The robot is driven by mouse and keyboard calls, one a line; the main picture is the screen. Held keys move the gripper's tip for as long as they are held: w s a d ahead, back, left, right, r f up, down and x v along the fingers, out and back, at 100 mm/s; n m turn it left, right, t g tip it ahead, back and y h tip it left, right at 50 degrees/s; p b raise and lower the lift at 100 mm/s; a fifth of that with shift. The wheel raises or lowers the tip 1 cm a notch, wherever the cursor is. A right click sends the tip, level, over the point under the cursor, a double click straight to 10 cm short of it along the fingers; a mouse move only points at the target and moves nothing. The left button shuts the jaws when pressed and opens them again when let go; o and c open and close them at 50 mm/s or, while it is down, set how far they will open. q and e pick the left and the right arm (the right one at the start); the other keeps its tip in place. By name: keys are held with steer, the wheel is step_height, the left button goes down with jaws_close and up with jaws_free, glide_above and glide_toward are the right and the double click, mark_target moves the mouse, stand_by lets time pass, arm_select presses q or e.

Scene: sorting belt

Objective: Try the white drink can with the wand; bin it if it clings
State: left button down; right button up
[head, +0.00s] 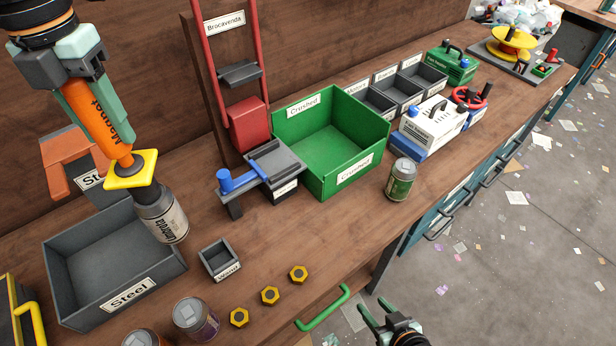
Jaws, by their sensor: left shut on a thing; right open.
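My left gripper (82,88) is shut on the orange wand (98,120), which is marked "Magnet" and tilts down to the right. The wand has a yellow square collar (130,168) near its lower end. The white drink can (165,217) is tilted, with its top up against the wand's lower end, just below the collar. It appears to hang there, in front of the right rim of the grey bin (130,292) labelled "Steel"; its exact height is hard to tell. My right gripper (372,308) is open and empty at the bottom, beyond the bench's front edge.
A green "Crushed" bin (330,140) and red can crusher (247,125) stand at mid-bench. A green can (400,180) stands right of them. A small grey tray (219,260), several brass nuts (270,295) and two cans (195,318) are at the front.

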arm_select(q)
steer(key=shift+d+r, duration=0.1)
steer(key=shift+d, duration=0.05)
steer(key=s+a, duration=0.2)
steer(key=a, duration=0.6)
steer(key=shift+s+a, duration=0.15)
steer(key=shift+a, duration=0.2)
step_height(320, 180, down, 7)
steer(key=b, duration=0.1)
steer(key=shift+w+a+b, duration=0.2)
steer(key=shift+w+b, duration=0.1)
steer(key=shift+w, duration=0.15)
stand_by(1.0)
